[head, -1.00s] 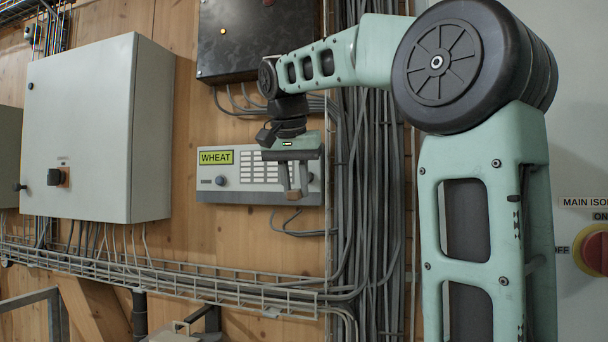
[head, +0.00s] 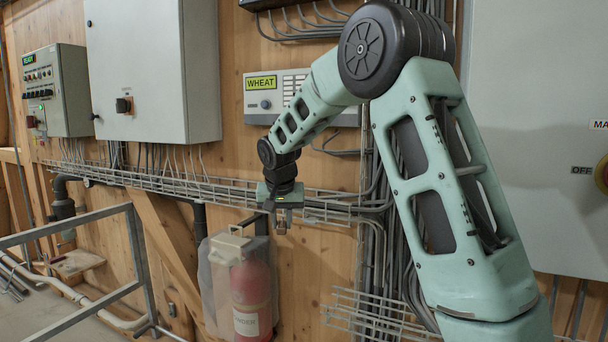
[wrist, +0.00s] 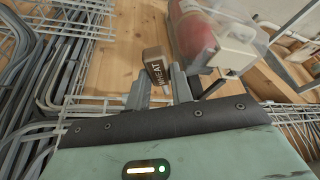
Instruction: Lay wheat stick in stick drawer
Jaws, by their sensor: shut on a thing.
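My gripper (head: 283,221) hangs downward in front of the cable tray in the head view. In the wrist view, my gripper (wrist: 160,88) is shut on the wheat stick (wrist: 153,66), a small brown block lettered WHEAT. The stick juts out past the fingertips, clear of other things. In the head view the stick is too small to tell well from the fingers. No stick drawer can be made out in either view. The grey panel (head: 262,117) with a green WHEAT display is on the wall above my gripper, partly hidden by my arm.
A red extinguisher (head: 251,290) in a clear cover, with a cream box (head: 228,247) at its top, stands below left of my gripper. Wire trays (head: 180,186) and cables line the wall. A grey rail frame (head: 140,262) is at left, near a control box (head: 42,88) showing READY.

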